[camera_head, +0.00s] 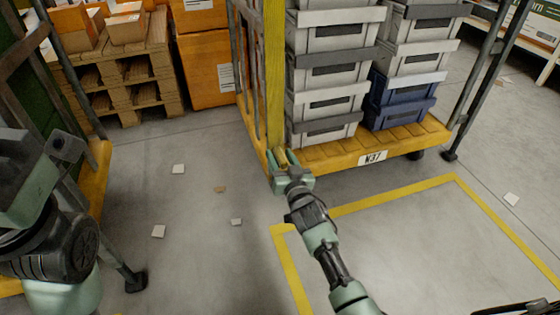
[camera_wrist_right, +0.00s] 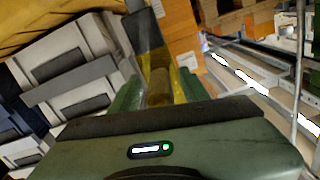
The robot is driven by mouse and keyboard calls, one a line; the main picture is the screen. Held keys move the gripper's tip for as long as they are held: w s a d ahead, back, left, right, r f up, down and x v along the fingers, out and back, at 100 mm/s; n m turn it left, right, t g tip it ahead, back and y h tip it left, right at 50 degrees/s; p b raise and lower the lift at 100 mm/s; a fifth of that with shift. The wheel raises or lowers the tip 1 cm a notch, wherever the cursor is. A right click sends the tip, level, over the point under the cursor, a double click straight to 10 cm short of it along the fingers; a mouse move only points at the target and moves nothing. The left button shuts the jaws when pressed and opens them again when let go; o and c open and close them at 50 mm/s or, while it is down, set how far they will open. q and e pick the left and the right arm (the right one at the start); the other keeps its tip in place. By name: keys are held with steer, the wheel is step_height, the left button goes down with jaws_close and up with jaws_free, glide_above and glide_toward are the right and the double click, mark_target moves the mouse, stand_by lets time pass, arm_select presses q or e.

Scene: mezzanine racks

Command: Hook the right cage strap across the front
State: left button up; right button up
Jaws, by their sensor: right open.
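My right gripper (camera_head: 291,174) is open at the strap's lower end, near the base's left corner. In the right wrist view, the strap's end (camera_wrist_right: 159,86) lies between the open fingers; contact is unclear. My left gripper (camera_head: 45,165) is at the left edge, its fingers not clearly shown.
Another cage with a yellow base (camera_head: 98,180) stands at the left. A wooden pallet (camera_head: 125,75) with boxes and an orange carton (camera_head: 205,70) are behind. A yellow floor line (camera_head: 395,200) marks clear floor in front. Small white scraps (camera_head: 158,231) lie about.

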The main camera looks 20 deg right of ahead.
jaws_close()
stand_by(1.5)
